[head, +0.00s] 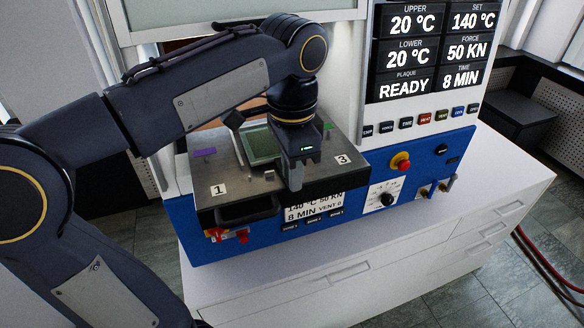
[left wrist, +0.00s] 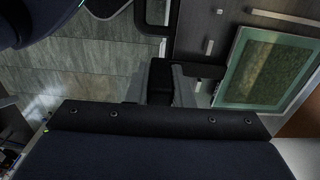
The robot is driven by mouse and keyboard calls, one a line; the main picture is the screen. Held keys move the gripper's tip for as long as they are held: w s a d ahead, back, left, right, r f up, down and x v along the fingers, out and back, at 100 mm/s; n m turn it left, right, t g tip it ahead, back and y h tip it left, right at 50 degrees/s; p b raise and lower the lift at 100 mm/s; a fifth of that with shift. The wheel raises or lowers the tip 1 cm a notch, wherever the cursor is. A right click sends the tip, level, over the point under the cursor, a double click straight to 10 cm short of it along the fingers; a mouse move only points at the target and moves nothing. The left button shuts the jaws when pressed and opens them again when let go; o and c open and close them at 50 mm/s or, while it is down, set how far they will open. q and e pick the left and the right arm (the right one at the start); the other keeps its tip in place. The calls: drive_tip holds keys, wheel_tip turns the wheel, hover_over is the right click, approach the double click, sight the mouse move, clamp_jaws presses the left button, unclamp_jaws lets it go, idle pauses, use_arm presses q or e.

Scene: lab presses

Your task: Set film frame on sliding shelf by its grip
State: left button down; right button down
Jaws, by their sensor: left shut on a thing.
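The film frame (head: 262,145) has a pale green rim and a darker green middle. It lies over the sliding shelf (head: 235,184), a dark metal plate drawn out at the press front; I cannot tell whether it touches the plate. It also shows at the right of the left wrist view (left wrist: 275,72). My left gripper (head: 293,184) points down at the right side of the frame, near the label 3. Its fingers (left wrist: 163,88) are shut on the frame's grip, which they mostly hide. My right gripper is not in view.
The blue press front (head: 430,160) carries a red stop button (head: 400,161) and a dial. The shelf has a black pull handle (head: 248,210), small metal pegs, and labels 1 and 3. The display (head: 430,50) reads READY. A white cabinet (head: 360,270) stands below.

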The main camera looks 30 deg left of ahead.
use_arm(q)
drive_tip(key=shift+f+b, duration=0.3)
drive_tip(key=shift+f, duration=0.15)
drive_tip(key=c, duration=1.2)
unclamp_jaws()
